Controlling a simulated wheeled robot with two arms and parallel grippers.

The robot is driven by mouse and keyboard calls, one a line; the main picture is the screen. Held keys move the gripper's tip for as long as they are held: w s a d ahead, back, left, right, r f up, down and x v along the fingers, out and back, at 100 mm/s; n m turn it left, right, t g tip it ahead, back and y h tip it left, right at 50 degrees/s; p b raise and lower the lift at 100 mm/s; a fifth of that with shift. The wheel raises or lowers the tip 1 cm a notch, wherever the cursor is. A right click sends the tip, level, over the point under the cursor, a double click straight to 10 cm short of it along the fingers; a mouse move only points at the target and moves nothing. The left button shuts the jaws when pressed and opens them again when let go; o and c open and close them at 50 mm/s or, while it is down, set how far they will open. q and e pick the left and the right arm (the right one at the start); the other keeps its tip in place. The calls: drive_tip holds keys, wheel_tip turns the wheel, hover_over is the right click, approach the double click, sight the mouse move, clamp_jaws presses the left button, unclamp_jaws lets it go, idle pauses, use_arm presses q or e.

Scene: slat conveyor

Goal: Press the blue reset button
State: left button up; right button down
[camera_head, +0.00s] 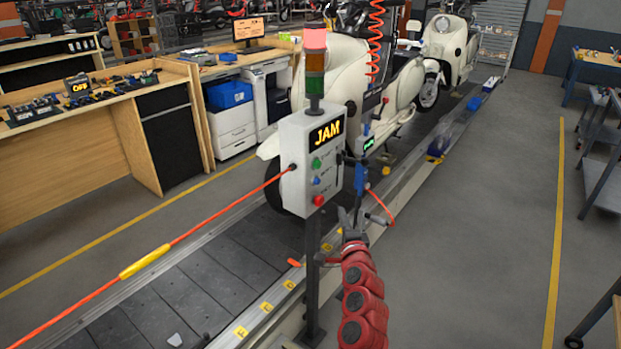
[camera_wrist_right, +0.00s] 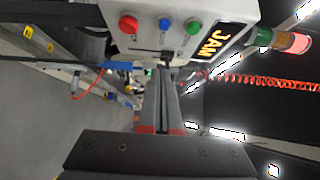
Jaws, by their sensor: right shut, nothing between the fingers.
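The blue reset button (camera_head: 316,181) sits on the front of a grey control box (camera_head: 294,135), between a green button (camera_head: 316,162) above and a red button (camera_head: 318,200) below. In the right wrist view the blue button (camera_wrist_right: 164,24) lies between the red button (camera_wrist_right: 128,24) and the green button (camera_wrist_right: 193,27). My right gripper (camera_head: 349,212) is shut and empty, in front of the box, lower and to the right of the buttons. In the wrist view its fingertips (camera_wrist_right: 166,74) point toward the box, apart from the blue button. My left gripper is not in view.
The box shows a lit JAM sign (camera_head: 327,131) under a signal tower (camera_head: 315,65) lit red. A blue tool (camera_head: 361,178) hangs close to my right gripper. An orange pull cord (camera_head: 205,232) runs left from the box. The slat conveyor (camera_head: 215,280) carries cream scooters behind.

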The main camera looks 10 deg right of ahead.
drive_tip(key=shift+a+r, duration=0.15)
drive_tip(key=shift+r, duration=0.05)
drive_tip(key=p, duration=0.3)
approach(318, 182)
drive_tip(key=w+d, duration=0.4)
drive_tip(key=d, duration=0.1)
drive_tip(key=w+a+p, duration=0.1)
drive_tip(key=w+a, duration=0.1)
drive_tip(key=a, duration=0.1)
drive_tip(key=shift+w+f+p, duration=0.1)
drive_tip(key=shift+w+p, duration=0.25)
drive_tip(key=shift+p, duration=0.05)
